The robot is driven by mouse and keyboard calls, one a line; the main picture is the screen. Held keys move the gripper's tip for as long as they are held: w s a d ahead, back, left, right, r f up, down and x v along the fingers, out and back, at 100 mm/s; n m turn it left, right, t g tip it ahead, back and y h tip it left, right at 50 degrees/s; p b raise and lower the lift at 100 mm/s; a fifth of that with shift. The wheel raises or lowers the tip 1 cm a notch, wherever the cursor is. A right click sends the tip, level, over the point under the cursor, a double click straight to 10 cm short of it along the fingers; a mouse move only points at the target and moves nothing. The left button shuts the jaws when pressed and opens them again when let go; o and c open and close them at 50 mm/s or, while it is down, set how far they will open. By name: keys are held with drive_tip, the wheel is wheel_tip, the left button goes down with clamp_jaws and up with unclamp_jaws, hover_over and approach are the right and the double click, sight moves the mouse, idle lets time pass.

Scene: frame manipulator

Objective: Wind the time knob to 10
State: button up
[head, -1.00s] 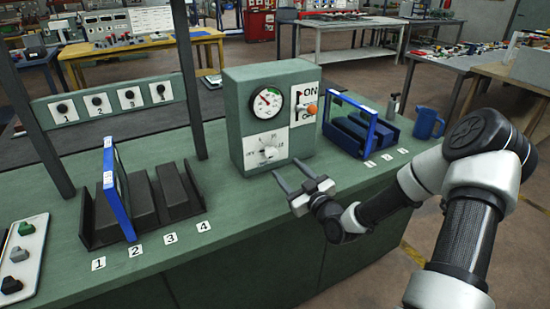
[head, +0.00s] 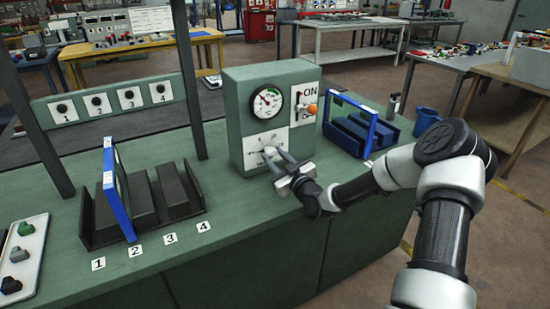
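A green control box (head: 300,84) stands on the green workbench. Its front has a round gauge (head: 267,103), an ON switch panel with an orange knob (head: 311,109), and a white dial plate (head: 252,143) low on the left. The time knob at the middle of that plate is largely hidden by my fingers, so its setting cannot be read. My gripper (head: 271,154) is at the dial plate, its fingertips at the knob. The fingers look slightly apart, but I cannot tell whether they grip the knob.
The bench top (head: 232,205) in front of the box is clear.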

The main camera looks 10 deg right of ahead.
drive_tip(key=c, duration=0.4)
drive_tip(key=m+b, duration=0.3)
drive_tip(key=m, duration=0.2)
drive_tip(key=shift+f+m, duration=0.1)
drive_tip(key=shift+m, duration=0.3)
drive_tip(key=m+b, duration=0.1)
drive_tip(key=m, duration=0.4)
drive_tip(key=shift+d, duration=0.1)
drive_tip(key=m+b, duration=0.1)
drive_tip(key=m, duration=0.5)
drive_tip(key=shift+m, duration=0.4)
drive_tip(key=m+b, duration=0.1)
drive_tip(key=m, duration=0.5)
drive_tip(key=shift+f, duration=0.1)
